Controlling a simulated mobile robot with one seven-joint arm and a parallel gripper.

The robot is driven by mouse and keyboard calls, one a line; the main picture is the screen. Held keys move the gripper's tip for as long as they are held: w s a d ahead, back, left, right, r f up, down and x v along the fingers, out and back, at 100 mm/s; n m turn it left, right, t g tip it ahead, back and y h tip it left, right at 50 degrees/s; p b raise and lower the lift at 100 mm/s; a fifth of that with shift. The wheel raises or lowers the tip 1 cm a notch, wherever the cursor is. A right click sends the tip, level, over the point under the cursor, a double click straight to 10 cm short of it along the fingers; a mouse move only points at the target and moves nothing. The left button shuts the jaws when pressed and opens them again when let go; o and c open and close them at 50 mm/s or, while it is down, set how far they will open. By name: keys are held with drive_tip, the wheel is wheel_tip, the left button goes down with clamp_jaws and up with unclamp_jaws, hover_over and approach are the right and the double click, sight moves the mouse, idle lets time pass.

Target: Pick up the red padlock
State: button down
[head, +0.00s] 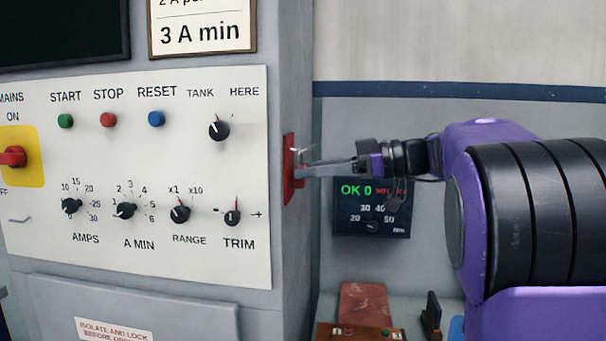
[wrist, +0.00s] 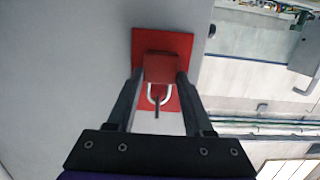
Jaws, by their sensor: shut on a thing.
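The red padlock (wrist: 160,69) sits between the two fingers of my gripper (wrist: 160,76) in the wrist view. The fingers press on both sides of its body. Its silver shackle shows below the body, with a dark peg at the shackle. I cannot tell if the shackle is still around the peg. Behind the padlock is a red plate (wrist: 180,38) on the grey cabinet's side. In the head view my gripper (head: 303,172) reaches left to this red plate (head: 289,165). The padlock is small there and hard to separate from the plate.
The grey cabinet's white control panel (head: 140,170), with knobs and buttons, faces left of my gripper. A dark meter (head: 371,222) showing "OK 0" is below my arm. A reddish block (head: 361,304) and a brown box (head: 345,331) lie lower down.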

drive_tip(key=shift+d+r, duration=0.15)
drive_tip(key=shift+r, duration=0.7)
drive_tip(key=f+v, duration=0.2)
drive_tip(key=v, duration=1.5)
drive_tip(key=shift+s+d+f, duration=0.2)
drive_tip(key=shift+d+f, duration=0.15)
drive_tip(key=shift+d, duration=0.1)
drive_tip(key=shift+d, duration=0.1)
drive_tip(key=shift+d+f, duration=0.2)
drive_tip(key=shift+d, duration=0.1)
drive_tip(key=shift+r+p, duration=0.1)
drive_tip(key=shift+p, duration=0.25)
drive_tip(key=f+p+v, duration=0.1)
drive_tip(key=p+v, duration=0.2)
drive_tip(key=v, duration=0.4)
drive_tip(key=shift+r, duration=0.25)
